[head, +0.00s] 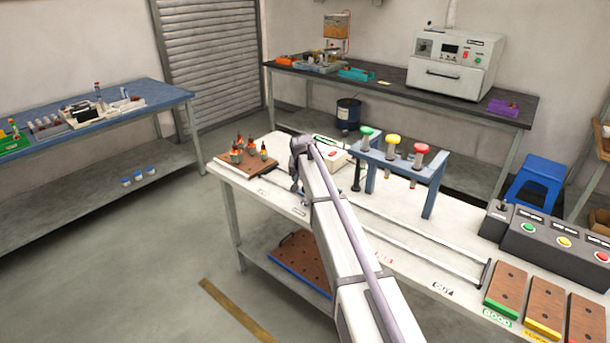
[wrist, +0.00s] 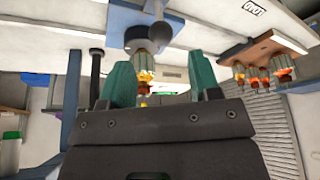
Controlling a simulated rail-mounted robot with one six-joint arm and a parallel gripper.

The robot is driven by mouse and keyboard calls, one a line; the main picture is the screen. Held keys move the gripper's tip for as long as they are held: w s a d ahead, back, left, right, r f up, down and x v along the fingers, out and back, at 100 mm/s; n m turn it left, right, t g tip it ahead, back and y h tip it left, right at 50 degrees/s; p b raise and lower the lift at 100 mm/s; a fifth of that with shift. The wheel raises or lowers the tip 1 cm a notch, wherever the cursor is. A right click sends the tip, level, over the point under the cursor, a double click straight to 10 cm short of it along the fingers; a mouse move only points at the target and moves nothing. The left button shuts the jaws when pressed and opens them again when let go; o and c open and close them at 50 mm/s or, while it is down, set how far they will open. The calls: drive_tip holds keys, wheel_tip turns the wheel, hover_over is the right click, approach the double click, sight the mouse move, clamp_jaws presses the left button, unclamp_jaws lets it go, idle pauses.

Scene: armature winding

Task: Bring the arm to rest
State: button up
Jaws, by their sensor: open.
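My arm (head: 335,225) reaches over the white bench (head: 380,222) in the head view, bent down at its far end. My gripper (wrist: 162,78) is open in the wrist view, its two green fingers apart. In the head view the arm hides the gripper. The wrist picture looks upside down. An orange-and-yellow armature-like part (wrist: 147,62) on a grey mount shows between and beyond the fingers. I cannot tell whether the fingers touch it. A brown board (wrist: 262,48) with several armatures stands to one side, and the same board shows in the head view (head: 232,168).
A blue stand (head: 400,165) with green, yellow and red topped pieces stands right of the arm. A white box (head: 335,158) lies behind the arm. Trays, including a green one (head: 508,290), and a button panel (head: 550,240) are at the right. Floor (head: 120,260) left of the bench is clear.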

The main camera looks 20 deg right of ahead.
drive_tip(key=s+a+n+g, duration=0.2)
drive_tip(key=s+a, duration=0.1)
drive_tip(key=s, duration=1.8)
drive_tip(key=s+a+f+n+g+y, duration=0.1)
drive_tip(key=s+a, duration=0.3)
drive_tip(key=s, duration=1.7)
drive_tip(key=shift+s+n+g+y, duration=0.35)
drive_tip(key=shift+n+g, duration=0.15)
drive_tip(key=shift+g, duration=0.2)
drive_tip(key=shift+o, duration=0.2)
drive_tip(key=shift+f, duration=0.1)
